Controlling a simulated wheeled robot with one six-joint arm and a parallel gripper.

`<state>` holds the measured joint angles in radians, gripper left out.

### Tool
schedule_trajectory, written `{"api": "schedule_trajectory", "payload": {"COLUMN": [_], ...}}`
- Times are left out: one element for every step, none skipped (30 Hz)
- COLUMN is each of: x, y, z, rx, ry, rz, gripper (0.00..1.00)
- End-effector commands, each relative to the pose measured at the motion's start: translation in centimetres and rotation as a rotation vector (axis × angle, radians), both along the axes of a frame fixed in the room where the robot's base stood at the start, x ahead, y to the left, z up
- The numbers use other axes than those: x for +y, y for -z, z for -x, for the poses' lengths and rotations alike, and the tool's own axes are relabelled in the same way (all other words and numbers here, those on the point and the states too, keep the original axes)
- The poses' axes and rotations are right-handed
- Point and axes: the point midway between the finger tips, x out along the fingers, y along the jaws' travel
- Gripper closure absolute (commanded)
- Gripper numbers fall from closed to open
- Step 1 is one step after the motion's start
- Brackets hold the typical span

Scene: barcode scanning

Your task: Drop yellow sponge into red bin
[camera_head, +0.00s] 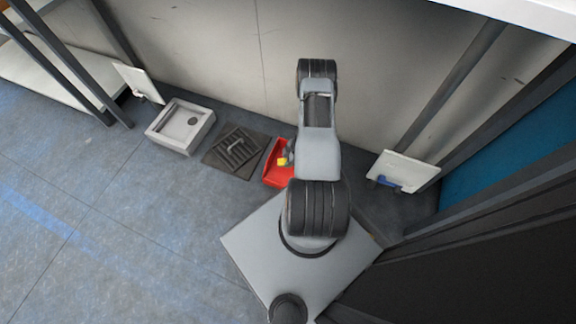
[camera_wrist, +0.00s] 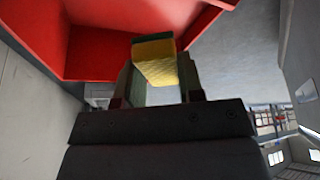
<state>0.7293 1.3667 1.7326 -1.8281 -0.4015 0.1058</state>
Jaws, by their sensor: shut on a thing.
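The yellow sponge (camera_wrist: 156,64) has a thin green layer along its top edge in the wrist view. My gripper (camera_wrist: 160,80) is shut on it, with a dark finger on each side. In the head view the sponge is a small yellow patch (camera_head: 282,161) at the red bin, beside my arm. The red bin (camera_head: 275,178) sits on the floor against the wall, partly hidden by my arm. In the wrist view the red bin (camera_wrist: 35,30) fills the upper left, close to the sponge. I cannot tell whether the sponge touches the bin.
A dark floor grate (camera_head: 235,151) lies left of the bin, with a white basin (camera_head: 181,126) beyond it. A white panel with a blue item (camera_head: 403,171) stands at the right. The wall (camera_head: 210,55) runs behind. Open floor (camera_head: 110,220) lies to the left.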

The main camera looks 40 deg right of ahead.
Motion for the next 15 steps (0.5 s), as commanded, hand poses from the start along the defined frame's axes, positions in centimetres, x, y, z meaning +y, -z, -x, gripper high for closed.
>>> {"api": "schedule_trajectory", "payload": {"x": [-0.01,-0.01,0.00,0.00,0.00,0.00,0.00,0.00,0.00,0.00,0.00,0.01,0.01,0.00,0.01], "y": [-0.01,-0.03,-0.05,-0.05,-0.07,-0.06,-0.06,-0.06,-0.06,-0.06,-0.05,-0.07,-0.06,-0.05,-0.06], "z": [-0.01,-0.01,0.00,0.00,0.00,0.00,0.00,0.01,0.01,0.01,0.01,0.01,0.00,0.01,0.00], "rx": [0.000,0.000,0.000,0.000,0.000,0.000,0.000,0.000,0.000,0.000,0.000,0.000,0.000,0.000,0.000], "ry": [0.000,0.000,0.000,0.000,0.000,0.000,0.000,0.000,0.000,0.000,0.000,0.000,0.000,0.000,0.000], "rz": [0.000,0.000,0.000,0.000,0.000,0.000,0.000,0.000,0.000,0.000,0.000,0.000,0.000,0.000,0.000], "gripper": [0.87,0.87,0.87,0.87,0.87,0.62,0.59,0.56,0.53,0.50,0.47,0.43,0.40,0.37,0.35]}}
